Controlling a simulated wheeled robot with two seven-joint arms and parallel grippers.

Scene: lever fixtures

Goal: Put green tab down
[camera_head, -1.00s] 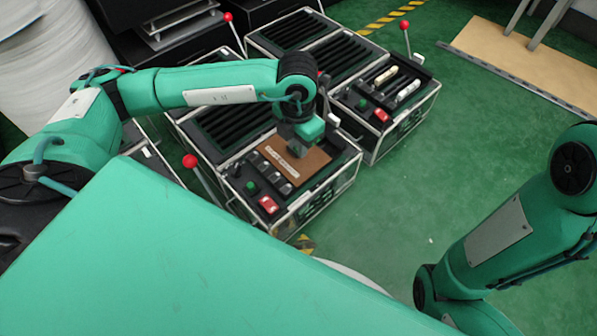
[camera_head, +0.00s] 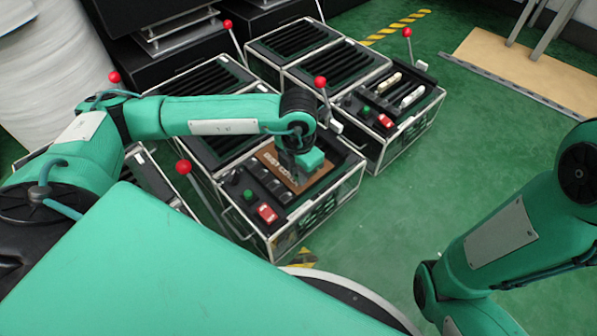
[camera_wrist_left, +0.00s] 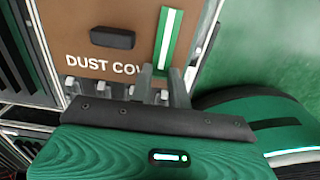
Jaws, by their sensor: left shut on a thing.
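The green tab (camera_wrist_left: 170,42) is a narrow strip with a white stripe. In the left wrist view it stands at the right part of a brown panel (camera_wrist_left: 60,40) lettered "DUST COV…", the rest of the word hidden. My left gripper (camera_wrist_left: 162,82) is shut on the near end of the tab. In the head view the gripper (camera_head: 298,174) is over the brown panel (camera_head: 272,155) on the front fixture; the tab is not clear there. I cannot tell whether the panel touches the fixture. My right gripper is not in view.
A black handle (camera_wrist_left: 112,37) sits on the panel. The front fixture has a green button (camera_head: 248,195) and a red switch (camera_head: 267,213). Red-knobbed levers stand at left (camera_head: 183,167) and behind (camera_head: 320,82). Another fixture (camera_head: 392,110) is at right. Green floor at right is open.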

